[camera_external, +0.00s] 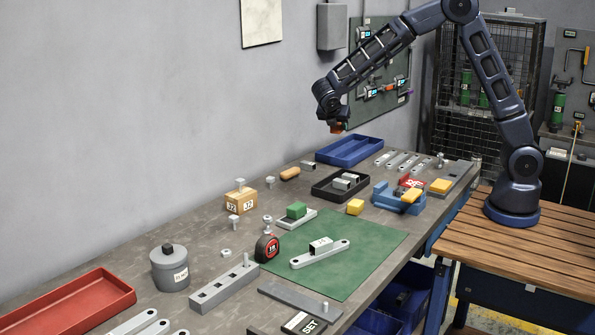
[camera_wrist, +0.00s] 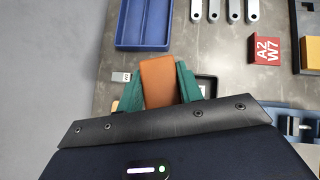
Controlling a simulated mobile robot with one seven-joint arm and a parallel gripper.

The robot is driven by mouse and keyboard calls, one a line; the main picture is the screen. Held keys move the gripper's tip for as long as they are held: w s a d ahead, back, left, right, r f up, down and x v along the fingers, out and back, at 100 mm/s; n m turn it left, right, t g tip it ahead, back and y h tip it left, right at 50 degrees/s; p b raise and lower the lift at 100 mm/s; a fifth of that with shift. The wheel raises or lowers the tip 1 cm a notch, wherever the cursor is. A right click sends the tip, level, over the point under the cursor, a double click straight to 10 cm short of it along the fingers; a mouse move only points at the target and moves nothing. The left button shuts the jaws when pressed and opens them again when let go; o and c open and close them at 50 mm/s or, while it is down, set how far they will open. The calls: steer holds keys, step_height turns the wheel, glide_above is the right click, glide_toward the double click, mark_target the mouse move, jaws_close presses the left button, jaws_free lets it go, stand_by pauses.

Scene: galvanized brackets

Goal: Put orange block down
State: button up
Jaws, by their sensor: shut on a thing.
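The orange block (camera_wrist: 159,80) is between the two green fingers of my gripper (camera_wrist: 160,84) in the wrist view, and the fingers are shut on it. In the external view my gripper (camera_external: 338,127) hangs from the arm well above the bench, with the block (camera_external: 336,128) showing as a small orange-brown patch below it. The block is clear of the bench. It is above the area near the blue tray (camera_external: 340,160) and the black tray (camera_external: 318,189). In the wrist view the blue tray (camera_wrist: 122,28) lies ahead and to the left of the block.
Grey bars (camera_wrist: 234,12) and a red A2 W7 block (camera_wrist: 265,50) lie right of the blue tray. A blue vise (camera_external: 382,195), a yellow block (camera_external: 355,207) and a green mat (camera_external: 375,250) are nearer the camera. Bare bench (camera_wrist: 215,50) shows between tray and red block.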

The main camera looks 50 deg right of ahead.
steer(key=a+n+t+y, duration=0.55)
steer(key=a+n, duration=0.45)
steer(key=a, duration=3.1)
steer(key=s+a+n+y, duration=0.25)
steer(key=s+a, duration=0.55)
steer(key=a, duration=0.4)
steer(key=s+a+n+y, duration=0.2)
steer(key=s+a+n, duration=0.2)
steer(key=s+a, duration=0.55)
steer(key=s+a+n+y, duration=0.25)
steer(key=s+a, duration=0.45)
steer(key=a, duration=0.6)
steer(key=shift+n, duration=0.3)
step_height(320, 180, down, 20)
steer(key=shift+a+r, duration=0.15)
steer(key=shift+r, duration=0.1)
steer(key=shift+f+t+h, duration=0.15)
steer(key=shift+t+h, duration=0.1)
steer(key=o, duration=0.9)
steer(key=shift+o, duration=0.8)
